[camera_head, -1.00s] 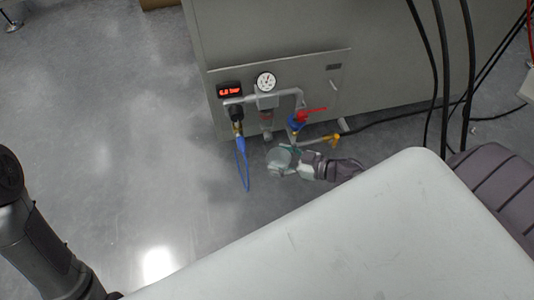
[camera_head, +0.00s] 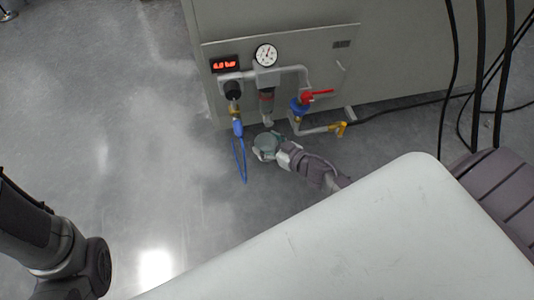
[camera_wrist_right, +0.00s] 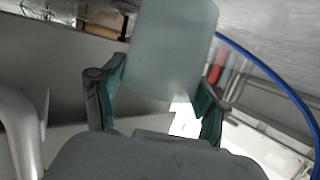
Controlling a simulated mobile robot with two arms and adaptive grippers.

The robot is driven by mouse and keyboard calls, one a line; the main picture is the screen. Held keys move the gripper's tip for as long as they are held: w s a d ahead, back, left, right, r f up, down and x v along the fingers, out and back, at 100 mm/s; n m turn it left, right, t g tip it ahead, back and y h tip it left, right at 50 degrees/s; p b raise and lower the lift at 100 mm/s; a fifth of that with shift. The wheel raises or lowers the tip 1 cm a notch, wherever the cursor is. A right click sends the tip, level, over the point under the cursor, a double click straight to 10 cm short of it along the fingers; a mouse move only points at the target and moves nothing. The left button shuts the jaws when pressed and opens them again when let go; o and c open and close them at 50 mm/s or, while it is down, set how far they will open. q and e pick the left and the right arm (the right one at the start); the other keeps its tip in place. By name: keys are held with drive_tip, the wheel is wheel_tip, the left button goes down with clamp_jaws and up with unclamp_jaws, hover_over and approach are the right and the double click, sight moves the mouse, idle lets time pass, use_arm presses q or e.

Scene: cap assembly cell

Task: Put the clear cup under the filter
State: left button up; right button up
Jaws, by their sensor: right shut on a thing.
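The clear cup (camera_head: 266,146) is a greenish see-through cup, held in my right gripper (camera_head: 274,148) in the head view.
A blue hose (camera_head: 239,158) hangs close left of the cup; it also curves past it in the wrist view (camera_wrist_right: 270,68). A red-handled valve (camera_head: 304,101) and yellow fitting (camera_head: 339,129) are to the right. Open floor lies left.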

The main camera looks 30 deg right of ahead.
sight(266, 148)
wheel_tip(266, 148, down, 4)
drive_tip(key=b, duration=0.4)
drive_tip(key=shift+f, duration=0.15)
drive_tip(key=shift+r, duration=0.2)
drive_tip(key=shift+f, duration=0.2)
drive_tip(key=o, duration=0.9)
